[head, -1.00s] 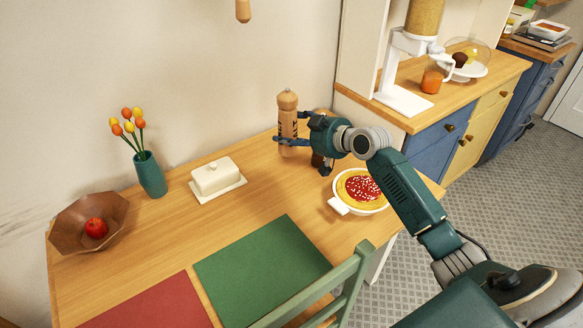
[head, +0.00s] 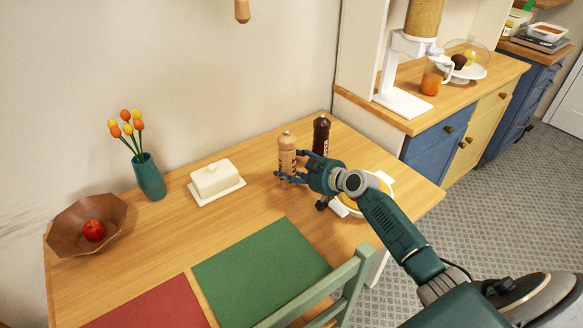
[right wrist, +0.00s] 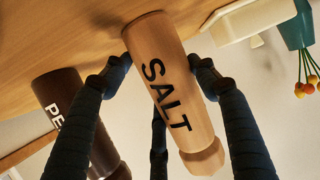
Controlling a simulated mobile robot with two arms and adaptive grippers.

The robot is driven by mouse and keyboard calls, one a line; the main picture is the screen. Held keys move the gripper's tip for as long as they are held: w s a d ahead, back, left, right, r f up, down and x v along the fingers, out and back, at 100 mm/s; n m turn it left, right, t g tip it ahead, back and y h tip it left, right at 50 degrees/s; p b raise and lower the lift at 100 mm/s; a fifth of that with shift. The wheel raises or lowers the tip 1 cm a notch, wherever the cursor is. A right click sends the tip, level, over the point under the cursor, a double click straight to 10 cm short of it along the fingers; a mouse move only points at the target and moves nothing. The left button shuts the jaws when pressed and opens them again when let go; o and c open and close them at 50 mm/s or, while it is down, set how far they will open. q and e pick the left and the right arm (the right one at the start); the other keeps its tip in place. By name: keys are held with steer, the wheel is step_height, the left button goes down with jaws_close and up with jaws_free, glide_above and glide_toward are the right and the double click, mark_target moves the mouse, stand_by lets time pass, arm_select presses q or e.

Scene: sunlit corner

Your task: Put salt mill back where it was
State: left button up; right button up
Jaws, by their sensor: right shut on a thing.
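The salt mill (head: 287,150) is light wood with dark lettering and stands upright over the wooden table's back part. My right gripper (head: 290,167) is shut around it from the right. In the right wrist view the salt mill (right wrist: 165,85) sits between the dark fingers, its SALT lettering facing the camera. Its base is at or very near the tabletop; I cannot tell if it touches. The dark pepper mill (head: 321,135) stands just behind and right of it, and it also shows in the right wrist view (right wrist: 65,100). My left gripper is out of view.
A white butter dish (head: 216,180) stands left of the salt mill. A vase of tulips (head: 149,177) and a bowl with an apple (head: 75,240) are further left. A pie dish (head: 385,186) is partly hidden behind my right arm. Green (head: 262,270) and red (head: 150,305) placemats lie in front.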

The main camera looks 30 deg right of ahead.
steer(key=o, duration=1.4)
steer(key=shift+r, duration=0.2)
steer(key=v, duration=1.2)
